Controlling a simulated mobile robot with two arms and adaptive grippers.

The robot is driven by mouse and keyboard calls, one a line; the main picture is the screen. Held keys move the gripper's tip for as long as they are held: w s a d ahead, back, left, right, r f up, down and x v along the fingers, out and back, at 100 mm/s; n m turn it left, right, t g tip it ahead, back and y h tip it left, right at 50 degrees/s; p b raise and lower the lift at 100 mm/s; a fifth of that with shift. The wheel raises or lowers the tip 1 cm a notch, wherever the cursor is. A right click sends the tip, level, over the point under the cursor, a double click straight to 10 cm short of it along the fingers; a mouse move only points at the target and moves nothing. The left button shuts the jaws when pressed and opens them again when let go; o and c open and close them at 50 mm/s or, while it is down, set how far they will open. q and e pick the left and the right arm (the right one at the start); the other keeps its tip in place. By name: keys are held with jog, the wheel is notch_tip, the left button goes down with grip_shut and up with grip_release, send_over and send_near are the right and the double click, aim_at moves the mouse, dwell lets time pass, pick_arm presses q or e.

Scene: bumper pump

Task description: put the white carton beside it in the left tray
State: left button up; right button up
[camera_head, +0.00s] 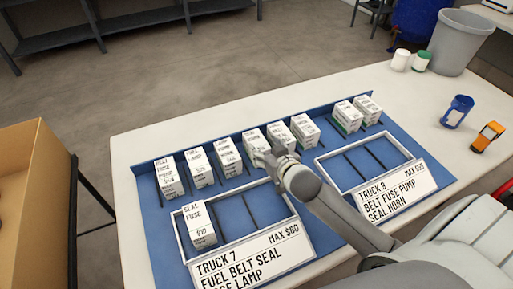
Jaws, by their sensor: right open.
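The left tray (270,239) is a white frame labelled "TRUCK 7, MAX $60, FUEL BELT SEAL FUSE LAMP". A white carton marked "SEAL FUSE" and $10 (199,228) stands in its left compartment; its other compartments look empty. A row of white cartons stands behind the trays, including "BELT FUSE" (168,178), "FUEL LAMP" (199,170) and "LAMP HORN" (228,158). My right gripper (265,157) is open, at the middle cartons of the row. It partly hides a carton (254,141) and one beside it (280,134). My left gripper is out of view.
The right tray (371,163), labelled "MAX $95", looks empty. Further cartons (304,130) and two green-sided ones (347,117) stand behind it. A blue device (457,111), an orange meter (487,137), small jars (400,60) and a grey bin (459,42) are at right.

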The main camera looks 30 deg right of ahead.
aim_at(257, 141)
jog(key=shift+x, duration=3.45)
jog(key=shift+a, duration=0.15)
jog(key=c, duration=1.1)
jog(key=shift+r, duration=0.15)
